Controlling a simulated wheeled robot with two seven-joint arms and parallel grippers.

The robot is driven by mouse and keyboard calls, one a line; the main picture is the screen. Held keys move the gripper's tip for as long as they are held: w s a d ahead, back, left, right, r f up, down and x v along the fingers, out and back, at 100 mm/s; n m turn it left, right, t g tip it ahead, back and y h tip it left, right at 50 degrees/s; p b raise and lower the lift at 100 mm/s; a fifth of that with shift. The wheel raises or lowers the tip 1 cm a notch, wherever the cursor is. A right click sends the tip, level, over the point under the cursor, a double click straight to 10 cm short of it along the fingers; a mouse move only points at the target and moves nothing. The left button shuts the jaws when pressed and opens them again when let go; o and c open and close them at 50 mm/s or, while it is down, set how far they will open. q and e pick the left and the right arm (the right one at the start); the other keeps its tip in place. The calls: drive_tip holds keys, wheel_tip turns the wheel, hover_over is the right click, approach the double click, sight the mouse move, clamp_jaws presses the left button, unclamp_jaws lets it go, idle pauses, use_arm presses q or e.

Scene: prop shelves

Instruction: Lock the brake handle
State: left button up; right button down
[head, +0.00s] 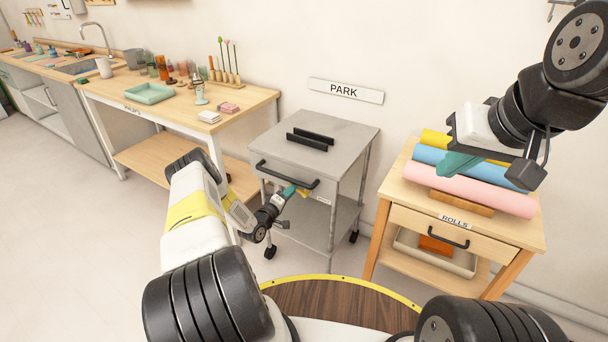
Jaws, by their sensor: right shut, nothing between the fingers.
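A grey wheeled cart (335,133) stands under the PARK sign, with a black bar handle (287,173) across its front. A small yellow piece (303,193) shows at the cart's front, just below the bar; it may be the brake handle, but it is too small to be sure. My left gripper (290,190) has its teal fingertips right beside the yellow piece; I cannot tell whether they touch or grip it. My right gripper (458,165) is shut and empty, raised at the right in front of the rolls.
A wooden workbench (180,112) with a teal tray and small items stands left of the cart. A wooden rolls stand (400,190) with a drawer stands to its right. The cart top holds two black strips (310,138). Open floor lies at the left.

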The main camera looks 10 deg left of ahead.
use_arm(q)
drive_tip(key=shift+x, duration=0.95)
clamp_jaws()
idle(0.7)
